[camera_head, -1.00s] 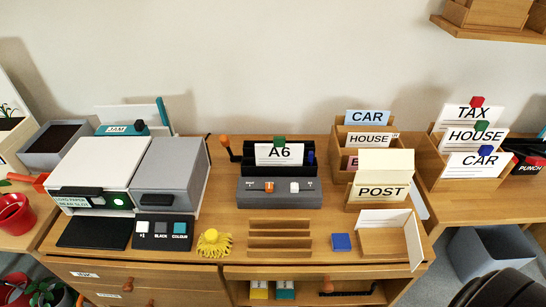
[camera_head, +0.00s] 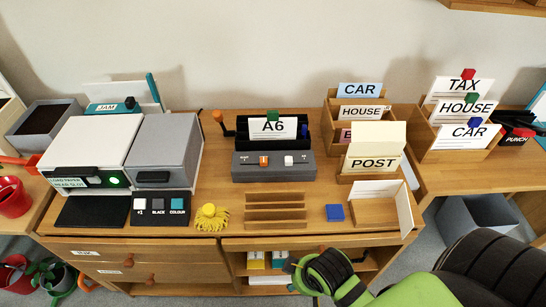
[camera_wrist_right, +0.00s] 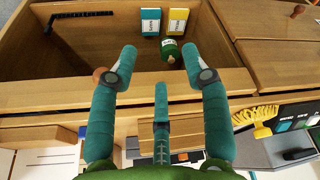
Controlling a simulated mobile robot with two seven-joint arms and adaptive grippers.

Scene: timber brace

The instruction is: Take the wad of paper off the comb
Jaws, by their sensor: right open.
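No wad of paper can be made out in either view. A slatted wooden rack (camera_head: 277,210), which may be the comb, lies near the front of the desk top with its slats running left to right. It shows partly behind my fingers in the right wrist view (camera_wrist_right: 180,134). My right gripper (camera_wrist_right: 158,70) is open with nothing between its fingers, in front of the desk's open shelf compartment. In the head view its green and black wrist is at the bottom, below the rack. My left gripper is in neither view.
A yellow brush (camera_head: 211,216) lies left of the rack, a blue block (camera_head: 334,212) and an open wooden tray (camera_head: 376,213) right of it. A grey punch-like device (camera_head: 273,164) stands behind. The shelf holds small boxes (camera_wrist_right: 151,22) and a green bottle (camera_wrist_right: 171,51).

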